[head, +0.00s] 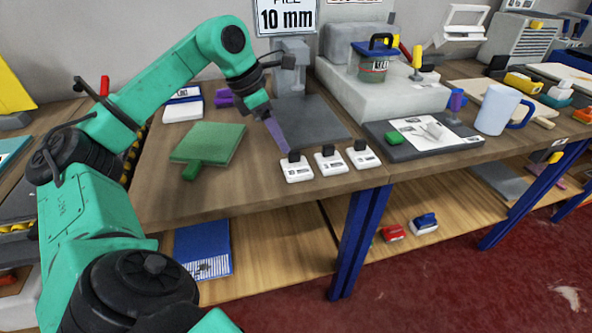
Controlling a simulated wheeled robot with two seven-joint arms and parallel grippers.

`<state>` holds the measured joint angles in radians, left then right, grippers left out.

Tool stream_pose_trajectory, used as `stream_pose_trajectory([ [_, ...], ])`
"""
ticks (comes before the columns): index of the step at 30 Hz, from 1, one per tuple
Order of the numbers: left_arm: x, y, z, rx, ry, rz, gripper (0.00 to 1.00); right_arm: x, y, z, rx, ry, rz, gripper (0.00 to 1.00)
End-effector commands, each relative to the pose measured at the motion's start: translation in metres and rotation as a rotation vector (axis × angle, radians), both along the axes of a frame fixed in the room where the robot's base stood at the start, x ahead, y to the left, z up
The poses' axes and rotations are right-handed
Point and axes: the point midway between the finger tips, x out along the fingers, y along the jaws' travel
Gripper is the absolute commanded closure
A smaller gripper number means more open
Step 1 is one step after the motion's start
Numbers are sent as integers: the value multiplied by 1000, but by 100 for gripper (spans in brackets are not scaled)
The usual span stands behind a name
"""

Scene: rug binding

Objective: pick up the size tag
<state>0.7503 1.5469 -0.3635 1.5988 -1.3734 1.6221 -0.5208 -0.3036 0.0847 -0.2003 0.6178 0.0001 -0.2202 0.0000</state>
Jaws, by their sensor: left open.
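Three small white tags with black clip-like tops stand in a row at the bench's front edge: a left one (297,171), a middle one (331,162) and a right one (362,156). Their print is too small to read, so I cannot tell which is the size tag. My left gripper (267,116) hangs above the bench, behind and to the left of the tags. It is open and apart from them. A thin purple piece (279,135) shows just below it; I cannot tell whether they touch. My right gripper is out of view.
A green flat board with a handle (208,142) lies left of the tags. A dark plate (311,120) lies behind them. A dark board with papers (398,149) and a pale mug (495,109) stand right. The wooden bench (265,195) is bare at front left.

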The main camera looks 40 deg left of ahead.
Motion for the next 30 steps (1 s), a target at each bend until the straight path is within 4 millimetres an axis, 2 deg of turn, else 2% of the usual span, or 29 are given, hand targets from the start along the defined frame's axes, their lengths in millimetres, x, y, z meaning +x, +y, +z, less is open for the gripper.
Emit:
stream_pose_trajectory([
  [9,22,-15,-45,-1,2,-2,43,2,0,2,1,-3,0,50],
  [16,23,-16,-49,-2,-1,-1,43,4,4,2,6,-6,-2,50],
  [17,23,-16,-48,-2,-1,-1,46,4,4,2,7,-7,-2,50],
  [21,23,-16,-48,-2,-1,-1,100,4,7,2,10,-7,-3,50],
  [30,23,-16,-48,-2,-1,-1,100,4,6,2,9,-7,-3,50],
])
